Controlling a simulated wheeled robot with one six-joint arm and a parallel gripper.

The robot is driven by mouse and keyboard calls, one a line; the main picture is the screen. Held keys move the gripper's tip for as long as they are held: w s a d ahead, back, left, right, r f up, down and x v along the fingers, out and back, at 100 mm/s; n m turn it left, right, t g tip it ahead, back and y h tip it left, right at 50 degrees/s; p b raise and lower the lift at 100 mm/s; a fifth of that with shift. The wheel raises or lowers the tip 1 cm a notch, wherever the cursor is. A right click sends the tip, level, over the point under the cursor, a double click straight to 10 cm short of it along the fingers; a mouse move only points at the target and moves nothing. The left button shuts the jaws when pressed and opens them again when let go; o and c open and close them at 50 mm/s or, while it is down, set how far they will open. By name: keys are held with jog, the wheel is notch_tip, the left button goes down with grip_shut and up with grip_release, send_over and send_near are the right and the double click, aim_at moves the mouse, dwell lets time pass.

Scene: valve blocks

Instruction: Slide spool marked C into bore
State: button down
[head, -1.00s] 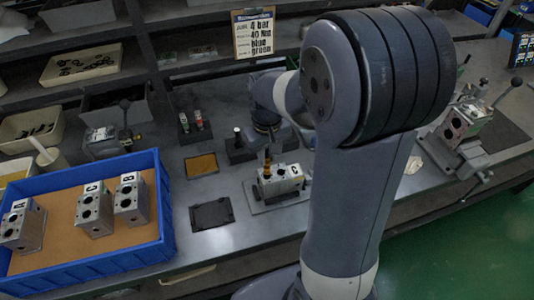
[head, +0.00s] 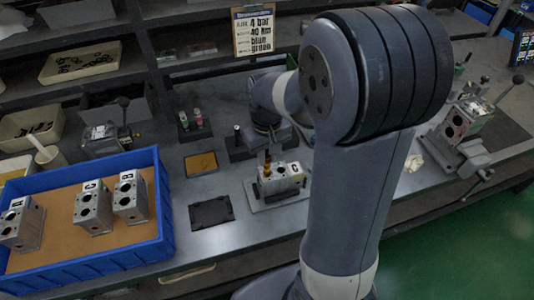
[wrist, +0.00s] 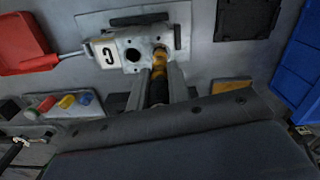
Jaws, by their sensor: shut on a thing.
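A grey metal valve block (head: 270,187) with a white label C sits on a plate at the bench's middle. It also shows in the wrist view (wrist: 145,63), with an open dark hole beside the spool. The spool (wrist: 159,67), with gold lands and a dark shank, points at the block. My gripper (wrist: 160,88) is shut on the spool's dark end. The spool's far end overlaps a bore opening; how deep it sits I cannot tell. In the head view the spool (head: 267,163) stands upright over the block's left part. My arm hides part of the bench.
A blue bin (head: 95,264) at left holds blocks. A black square pad (head: 211,212) and a tan pad (head: 201,163) lie left of the block. A small rack (head: 195,130) stands behind. A red tray (wrist: 25,40) shows in the wrist view. A clamped block (head: 455,128) is at right.

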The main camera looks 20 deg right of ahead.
aim_at(267, 165)
jog(key=shift+f+b, duration=1.85)
jog(key=shift+f, duration=0.7)
jog(key=c, duration=1.3)
grip_release()
jog(key=shift+o, duration=0.2)
jog(key=shift+r, duration=0.15)
notch_tip(267, 165, up, 11)
jog(key=shift+f, duration=0.2)
notch_tip(267, 165, down, 11)
jog(key=shift+r, duration=0.15)
jog(key=shift+r+p, duration=0.35)
